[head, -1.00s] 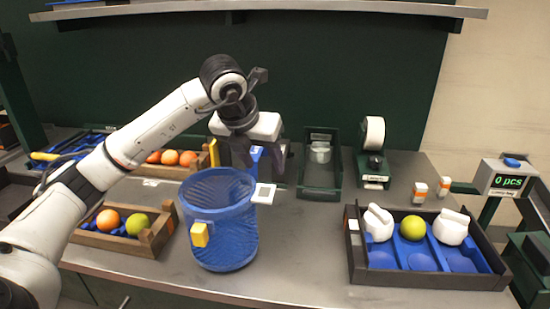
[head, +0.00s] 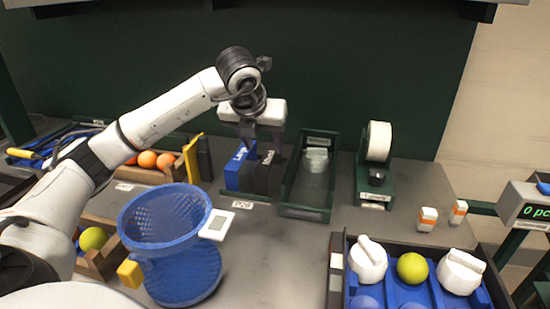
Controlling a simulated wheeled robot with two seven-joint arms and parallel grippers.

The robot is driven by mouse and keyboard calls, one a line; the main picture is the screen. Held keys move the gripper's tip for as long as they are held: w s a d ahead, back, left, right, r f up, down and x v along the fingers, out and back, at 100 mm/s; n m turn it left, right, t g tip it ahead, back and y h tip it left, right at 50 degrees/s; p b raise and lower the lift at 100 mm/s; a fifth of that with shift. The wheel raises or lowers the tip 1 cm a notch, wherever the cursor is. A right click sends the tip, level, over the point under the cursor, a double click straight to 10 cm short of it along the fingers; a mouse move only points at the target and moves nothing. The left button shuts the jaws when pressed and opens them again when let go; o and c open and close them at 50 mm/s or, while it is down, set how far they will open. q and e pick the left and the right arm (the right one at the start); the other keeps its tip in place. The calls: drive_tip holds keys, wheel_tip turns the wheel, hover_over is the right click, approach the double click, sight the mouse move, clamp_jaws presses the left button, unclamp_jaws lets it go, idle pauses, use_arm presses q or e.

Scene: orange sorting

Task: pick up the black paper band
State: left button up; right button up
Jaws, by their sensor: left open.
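A dark block (head: 268,178), which looks like the black paper band, stands on the table behind the blue basket. A blue block (head: 239,174) with a white mark stands directly to its left. My left gripper (head: 262,148) is over these two, pointing down, with its dark fingers at their top edges. It is open. The fingers blend into the black block, so I cannot tell whether they touch it. My right gripper is not in view.
The blue mesh basket (head: 168,240) stands in front. A green bin (head: 305,185) and a tape roll on a green stand (head: 377,150) are to the right. A crate of oranges (head: 160,172) is at left. A black tray (head: 337,270) is at lower right.

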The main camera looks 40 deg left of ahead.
sight(268, 158)
use_arm(q)
drive_tip(key=shift+x, duration=0.9)
drive_tip(key=x, duration=0.2)
drive_tip(key=p+x, duration=0.1)
drive_tip(key=x, duration=0.2)
drive_tip(key=shift+d+f, duration=0.2)
drive_tip(key=shift+f, duration=0.25)
drive_tip(key=shift+c, duration=0.4)
drive_tip(key=c, duration=1)
